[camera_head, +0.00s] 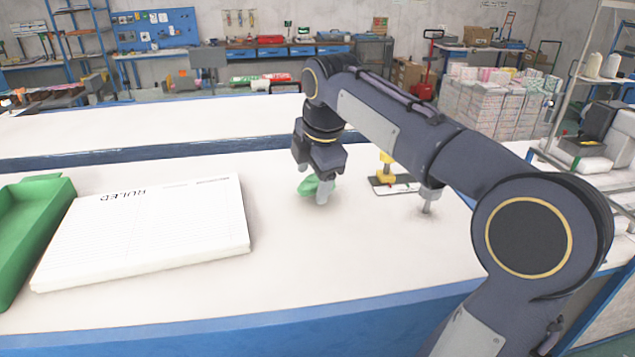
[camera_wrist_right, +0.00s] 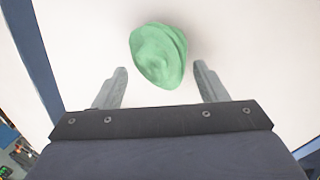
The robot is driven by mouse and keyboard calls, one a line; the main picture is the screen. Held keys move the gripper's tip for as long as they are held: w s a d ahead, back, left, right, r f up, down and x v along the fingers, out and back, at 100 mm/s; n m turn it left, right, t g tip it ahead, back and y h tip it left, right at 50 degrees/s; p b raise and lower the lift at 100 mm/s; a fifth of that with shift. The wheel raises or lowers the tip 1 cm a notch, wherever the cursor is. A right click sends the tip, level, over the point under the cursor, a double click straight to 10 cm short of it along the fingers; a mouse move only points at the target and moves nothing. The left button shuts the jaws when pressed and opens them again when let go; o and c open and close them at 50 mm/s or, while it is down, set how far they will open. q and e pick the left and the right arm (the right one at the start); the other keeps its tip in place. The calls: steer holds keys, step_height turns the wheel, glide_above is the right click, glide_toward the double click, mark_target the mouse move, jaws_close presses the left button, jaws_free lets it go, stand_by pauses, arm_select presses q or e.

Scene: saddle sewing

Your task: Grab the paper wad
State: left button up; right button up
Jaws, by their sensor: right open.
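The paper wad is a crumpled green lump (camera_head: 308,187) on the white table, partly hidden behind my right gripper's finger in the head view. In the right wrist view the green wad (camera_wrist_right: 159,55) lies just beyond the fingertips, centred between their lines. My right gripper (camera_head: 322,190) points down close to the wad. My left gripper is not in view.
A stack of ruled paper (camera_head: 150,230) and a green tray (camera_head: 30,225) lie on the left of the table (camera_head: 300,270). A dark plate with a yellow part (camera_head: 385,178) lies right of the gripper. The table front is clear.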

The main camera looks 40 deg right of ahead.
steer(key=shift+x, duration=0.85)
steer(key=shift+c, duration=0.5)
steer(key=c, duration=0.7)
steer(key=shift+o, duration=0.2)
steer(key=shift+r, duration=0.1)
